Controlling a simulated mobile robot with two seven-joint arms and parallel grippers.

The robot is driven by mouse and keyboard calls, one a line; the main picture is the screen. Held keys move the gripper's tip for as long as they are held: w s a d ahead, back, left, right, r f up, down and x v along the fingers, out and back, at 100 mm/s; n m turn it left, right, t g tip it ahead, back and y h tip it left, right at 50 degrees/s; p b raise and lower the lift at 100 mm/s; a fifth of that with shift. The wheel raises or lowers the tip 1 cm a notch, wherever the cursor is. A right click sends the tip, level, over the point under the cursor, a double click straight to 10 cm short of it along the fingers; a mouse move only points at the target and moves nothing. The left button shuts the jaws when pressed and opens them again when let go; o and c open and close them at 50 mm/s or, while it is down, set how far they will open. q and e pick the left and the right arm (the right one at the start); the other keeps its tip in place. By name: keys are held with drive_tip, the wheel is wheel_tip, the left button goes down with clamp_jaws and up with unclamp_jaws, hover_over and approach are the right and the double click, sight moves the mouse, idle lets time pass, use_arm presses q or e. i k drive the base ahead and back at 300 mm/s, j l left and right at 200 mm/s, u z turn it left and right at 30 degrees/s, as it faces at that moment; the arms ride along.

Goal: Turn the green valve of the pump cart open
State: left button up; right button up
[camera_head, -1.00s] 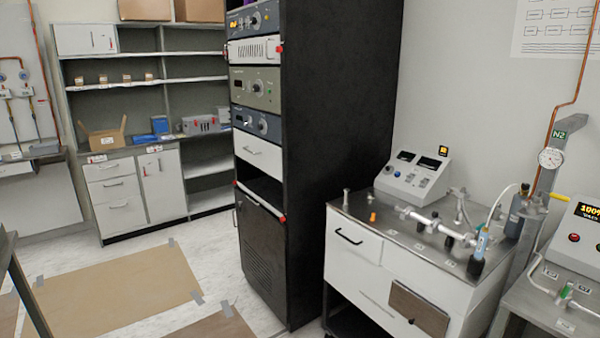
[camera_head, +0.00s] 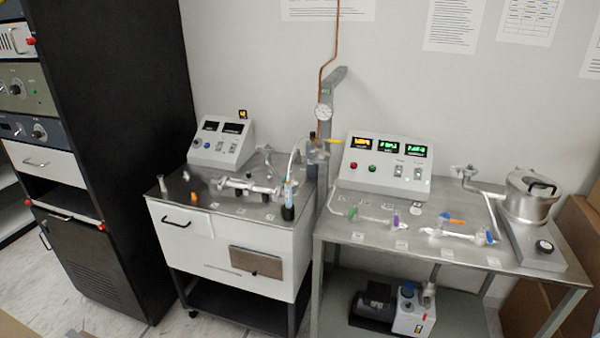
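A small green valve handle (camera_head: 352,213) sits on a thin white pipe at the left part of a grey metal bench (camera_head: 345,236). A purple valve handle (camera_head: 396,220) is to its right on the same pipe run. The green handle is too small to tell its turn position. A black and white pump (camera_head: 392,305) stands on the bench's lower shelf. Neither of my grippers is in view.
A white wheeled cabinet (camera_head: 180,245) with glassware on top stands left of the bench, beside a tall black rack (camera_head: 130,120). A control box (camera_head: 385,165) and a metal pot (camera_head: 527,197) stand on the bench. Cardboard boxes (camera_head: 575,225) are at right.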

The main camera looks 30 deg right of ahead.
sight(354, 204)
drive_tip(key=z, duration=1.4)
